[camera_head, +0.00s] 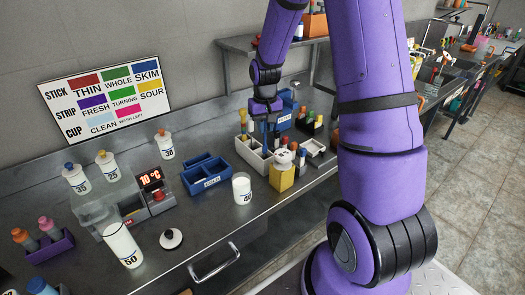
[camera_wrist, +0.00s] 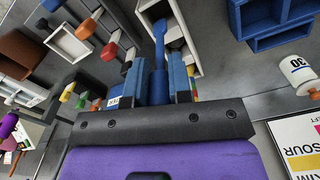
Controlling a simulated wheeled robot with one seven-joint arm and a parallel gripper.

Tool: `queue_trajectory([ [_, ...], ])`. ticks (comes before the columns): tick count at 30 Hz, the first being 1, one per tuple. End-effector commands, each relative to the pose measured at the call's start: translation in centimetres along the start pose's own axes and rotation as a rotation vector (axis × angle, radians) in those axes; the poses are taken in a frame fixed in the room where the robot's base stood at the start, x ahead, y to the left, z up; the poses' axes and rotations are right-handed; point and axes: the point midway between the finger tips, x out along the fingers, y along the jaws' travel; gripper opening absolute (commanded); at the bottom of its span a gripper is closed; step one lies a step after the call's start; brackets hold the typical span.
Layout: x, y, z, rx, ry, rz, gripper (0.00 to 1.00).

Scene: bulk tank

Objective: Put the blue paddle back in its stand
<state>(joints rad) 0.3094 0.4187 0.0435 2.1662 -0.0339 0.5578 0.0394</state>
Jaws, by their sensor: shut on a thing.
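The blue paddle (camera_wrist: 160,45) runs away from my gripper in the wrist view, with its shaft between the two blue fingers. My gripper (camera_wrist: 165,82) is shut on it. In the head view my gripper (camera_head: 265,122) points down over a white compartment tray (camera_head: 243,151) towards the back of the counter. The tray's white wall (camera_wrist: 194,45) also shows beside the paddle in the wrist view. In the head view the paddle cannot be told apart from the blue fingers. I cannot tell whether the paddle's far end is inside the tray or above it.
Colour-topped items stand close to my gripper. A yellow block (camera_head: 281,178) with a white top and a white beaker (camera_head: 242,189) stand in front. A blue tray (camera_head: 206,177) lies left, a smaller white tray (camera_head: 314,148) right.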

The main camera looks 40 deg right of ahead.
Motion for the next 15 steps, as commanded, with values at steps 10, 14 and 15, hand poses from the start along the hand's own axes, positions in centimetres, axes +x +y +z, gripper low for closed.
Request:
queue_trajectory([
  [10, 3.6, 0.0, 0.0, 0.000, -0.001, 0.000, 0.00],
  [14, 5.1, 0.0, 0.1, -0.001, -0.004, 0.000, 0.00],
  [15, 5.7, 0.0, 0.0, -0.001, -0.003, 0.000, 0.00],
])
